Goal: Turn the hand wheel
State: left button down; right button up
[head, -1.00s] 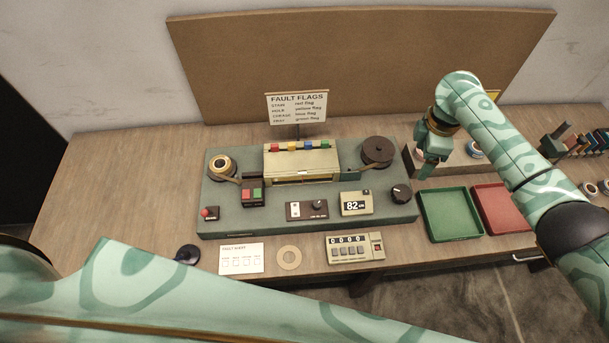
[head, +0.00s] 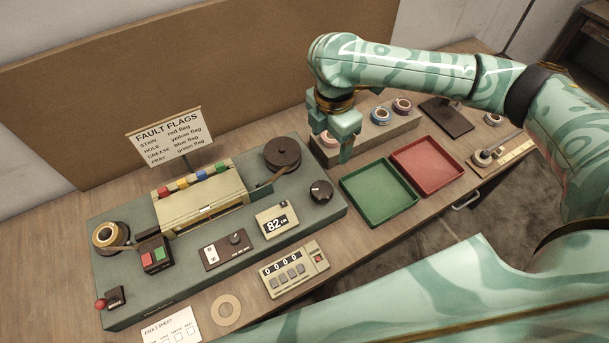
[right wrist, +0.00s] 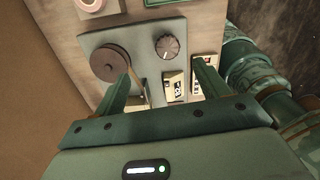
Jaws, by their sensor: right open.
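My left gripper is not in view.
A black dial (head: 320,191) and a display reading 82 (head: 275,222) sit near the wheel. A green tray (head: 379,190) and a red tray (head: 427,164) lie to the right. The wooden stand (head: 385,135) holds tape rolls. A counter box (head: 294,271) stands in front.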

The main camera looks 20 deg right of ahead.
aim_at(321, 189)
jog(key=f+b, duration=0.2)
jog(key=f, duration=0.2)
jog(key=s+a+f+b, duration=0.1)
jog(key=f, duration=0.4)
jog(key=f+b, duration=0.2)
jog(key=f, duration=0.3)
jog(key=shift+s+a+f+b, duration=0.2)
jog(key=shift+a+f+b, duration=0.1)
jog(key=shift+a, duration=0.1)
jog(key=shift+f, duration=0.6)
